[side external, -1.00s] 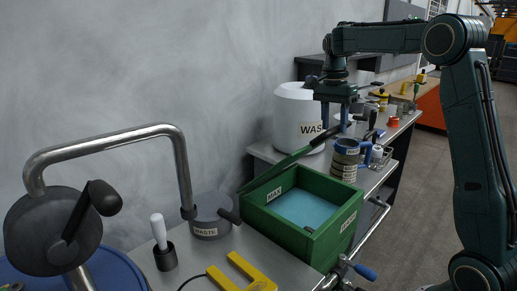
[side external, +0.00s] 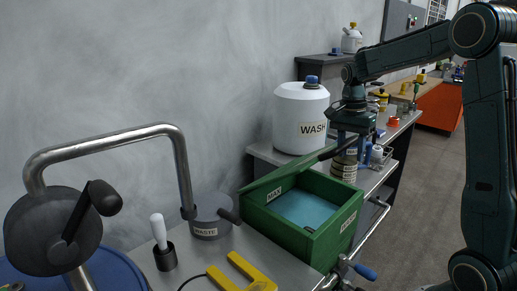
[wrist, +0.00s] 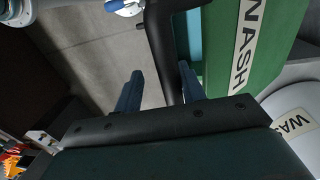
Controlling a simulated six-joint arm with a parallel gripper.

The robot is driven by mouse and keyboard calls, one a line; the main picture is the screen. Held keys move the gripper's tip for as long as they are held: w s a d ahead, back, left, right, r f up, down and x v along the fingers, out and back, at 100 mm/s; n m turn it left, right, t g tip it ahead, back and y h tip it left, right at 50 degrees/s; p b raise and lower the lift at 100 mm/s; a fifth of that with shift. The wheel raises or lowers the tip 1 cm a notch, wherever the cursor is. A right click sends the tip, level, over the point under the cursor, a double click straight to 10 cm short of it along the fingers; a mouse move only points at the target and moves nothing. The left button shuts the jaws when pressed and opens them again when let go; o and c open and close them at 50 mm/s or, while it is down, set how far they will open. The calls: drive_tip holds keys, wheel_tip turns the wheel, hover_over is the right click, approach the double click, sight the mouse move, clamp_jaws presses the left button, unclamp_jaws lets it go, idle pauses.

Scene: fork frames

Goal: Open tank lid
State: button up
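The green tank (side external: 318,242) stands on the bench in the side view, with blue liquid showing inside. Its green lid (side external: 275,182) is raised at a slant over the far side, and the tank's mouth is partly uncovered. A dark handle (side external: 328,152) sticks out from the lid's upper right end. My gripper (side external: 345,147) is at that handle. In the wrist view, my gripper's two fingers (wrist: 160,88) are apart, with the dark handle (wrist: 163,45) passing between them, nearer the right finger. Whether a finger touches it is unclear. A green panel labelled WASH (wrist: 245,50) lies to the right.
A white WASH container (side external: 300,118) stands behind the tank. A stack of dark labelled rings (side external: 343,168) is just right of the lid. A grey WASTE pot (side external: 210,213), a white-handled tool (side external: 159,230) and a yellow fork-shaped piece (side external: 245,275) are at the left.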

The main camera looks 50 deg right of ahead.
drive_tip(key=shift+s+f+t, duration=0.7)
drive_tip(key=shift+s+f, duration=2.1)
drive_tip(key=shift+f, duration=3.25)
wheel_tip(320, 180, up, 14)
drive_tip(key=s+a+r+n+t, duration=0.1)
drive_tip(key=s+a+n+t, duration=0.1)
drive_tip(key=s+a+n, duration=0.3)
drive_tip(key=s+a+r+n+t, duration=0.2)
drive_tip(key=s+a+n, duration=0.4)
drive_tip(key=a+n, duration=0.6)
drive_tip(key=shift+a+r+t, duration=0.15)
drive_tip(key=shift+a+t, duration=0.45)
drive_tip(key=shift+a, duration=0.7)
